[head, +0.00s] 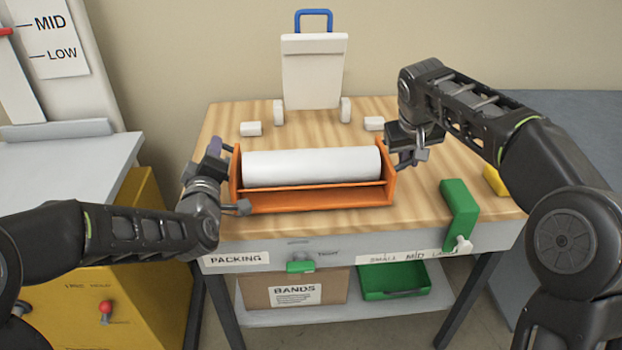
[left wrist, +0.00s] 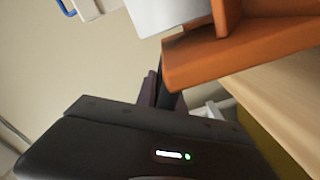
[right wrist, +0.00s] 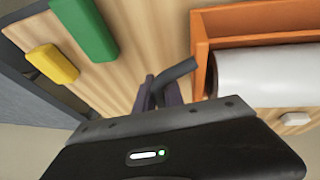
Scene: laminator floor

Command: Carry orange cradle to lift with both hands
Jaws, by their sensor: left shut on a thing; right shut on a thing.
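The orange cradle (head: 310,200) lies level at the middle of the wooden packing table and carries a white roll (head: 312,166) lengthwise. I cannot tell whether its underside touches the tabletop. My left gripper (head: 216,152) is shut at the cradle's left end; in the left wrist view the cradle's orange end (left wrist: 240,52) is just beyond the fingers, and the grip is mostly hidden. My right gripper (head: 406,156) is at the right end. In the right wrist view its fingers (right wrist: 160,92) are shut on a dark bent handle (right wrist: 178,72) beside the orange end wall.
The yellow lift (head: 150,215) with a grey top (head: 65,170) stands to the left, separated from the table (head: 420,215) by a gap. A white wheeled stand (head: 314,75) and small white blocks are behind the cradle. A green block (head: 459,210) and a yellow block (head: 495,180) are at right.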

